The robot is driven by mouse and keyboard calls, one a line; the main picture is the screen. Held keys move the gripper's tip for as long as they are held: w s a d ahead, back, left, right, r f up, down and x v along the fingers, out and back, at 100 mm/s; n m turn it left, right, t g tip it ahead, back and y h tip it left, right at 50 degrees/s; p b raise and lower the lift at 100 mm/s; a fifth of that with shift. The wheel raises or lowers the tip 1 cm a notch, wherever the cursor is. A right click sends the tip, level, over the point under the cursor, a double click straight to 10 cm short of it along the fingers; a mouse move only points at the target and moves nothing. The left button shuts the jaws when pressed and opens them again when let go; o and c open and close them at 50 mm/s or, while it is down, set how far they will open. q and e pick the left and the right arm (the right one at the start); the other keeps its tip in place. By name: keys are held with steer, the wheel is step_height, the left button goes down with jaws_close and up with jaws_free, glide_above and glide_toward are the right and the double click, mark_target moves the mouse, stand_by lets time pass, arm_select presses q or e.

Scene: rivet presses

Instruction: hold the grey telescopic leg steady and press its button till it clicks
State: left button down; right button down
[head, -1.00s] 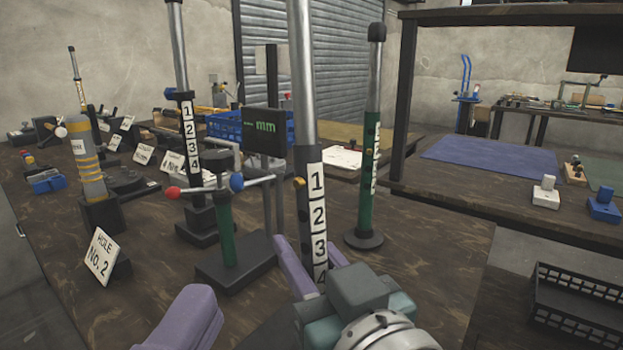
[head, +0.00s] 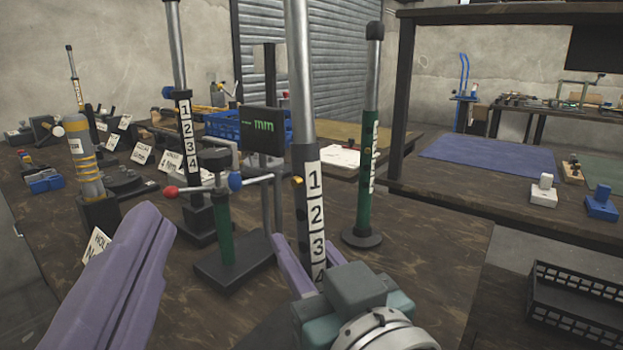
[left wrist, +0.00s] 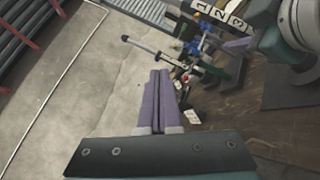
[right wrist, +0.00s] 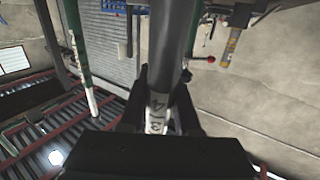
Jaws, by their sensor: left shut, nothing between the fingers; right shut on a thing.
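The grey telescopic leg (head: 305,205) stands upright in the head view, with a silver upper tube, a dark grey lower tube and a white strip numbered from 1 downward. A small yellow button (head: 297,181) sticks out on its left side beside the 1. My right gripper (head: 306,250) is shut around the lower tube, below the button. The leg's dark tube (right wrist: 175,45) also fills the middle of the right wrist view. My left gripper (head: 158,218) is shut and empty, lower left of the button and apart from the leg. Its purple fingers also show in the left wrist view (left wrist: 158,80). The leg's foot is hidden.
A green stand with a crossbar with red and blue knobs (head: 222,210) stands between my left gripper and the leg. A second numbered leg (head: 187,130) and a yellow-banded cylinder (head: 85,160) stand behind. A green leg (head: 368,150) stands at right. A black crate (head: 575,305) is lower right.

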mark_target(297, 182)
arm_select(q)
steer(key=shift+w, duration=0.1)
steer(key=w+d, duration=0.5)
steer(key=w, duration=0.2)
steer(key=shift+f, duration=0.35)
steer(key=shift+d, duration=0.1)
stand_by(1.8)
steer(key=shift+w+d, duration=0.2)
steer(key=shift+w, duration=0.15)
